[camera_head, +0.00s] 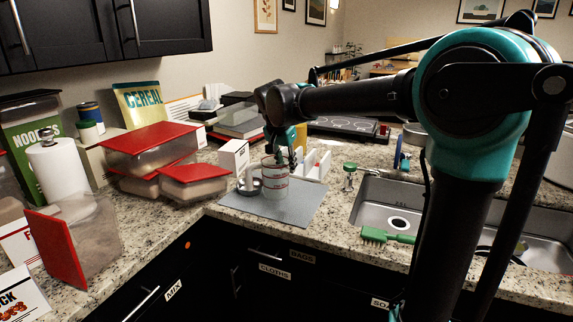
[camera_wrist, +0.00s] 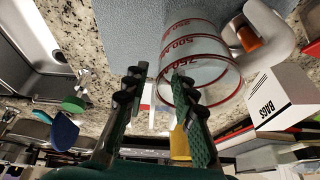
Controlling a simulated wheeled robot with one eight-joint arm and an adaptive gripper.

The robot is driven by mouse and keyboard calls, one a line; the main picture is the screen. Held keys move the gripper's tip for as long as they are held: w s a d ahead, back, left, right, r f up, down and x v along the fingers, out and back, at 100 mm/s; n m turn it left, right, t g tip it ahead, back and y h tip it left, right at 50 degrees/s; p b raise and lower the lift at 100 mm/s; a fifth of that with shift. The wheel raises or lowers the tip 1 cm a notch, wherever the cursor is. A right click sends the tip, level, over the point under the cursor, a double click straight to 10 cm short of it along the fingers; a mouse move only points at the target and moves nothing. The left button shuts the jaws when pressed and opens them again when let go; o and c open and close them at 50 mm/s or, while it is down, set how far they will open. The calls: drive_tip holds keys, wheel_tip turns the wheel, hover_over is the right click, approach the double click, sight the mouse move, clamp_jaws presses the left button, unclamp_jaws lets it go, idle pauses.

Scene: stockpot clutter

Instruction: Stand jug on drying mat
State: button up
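The clear jug (camera_head: 274,182) with red markings stands upright on the grey drying mat (camera_head: 300,212) as far as I can see. In the wrist view the jug (camera_wrist: 208,62) appears upside down, its base toward the mat (camera_wrist: 125,35). My gripper (camera_head: 283,155) is at the jug's rim, above the mat. In the wrist view my gripper (camera_wrist: 157,85) has its two fingers apart, with a gap between the tips. The right finger overlaps the jug near its rim and the left finger is outside it. I cannot tell whether either finger touches the wall.
A white curved object (camera_wrist: 272,38) is close beside the jug. A white box (camera_head: 234,157) stands behind the mat's left side. Red-lidded containers (camera_head: 150,142) fill the left counter. The sink (camera_head: 400,208) and a green brush (camera_head: 386,236) are to the right.

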drive_tip(key=v, duration=1.2)
drive_tip(key=shift+r, duration=0.1)
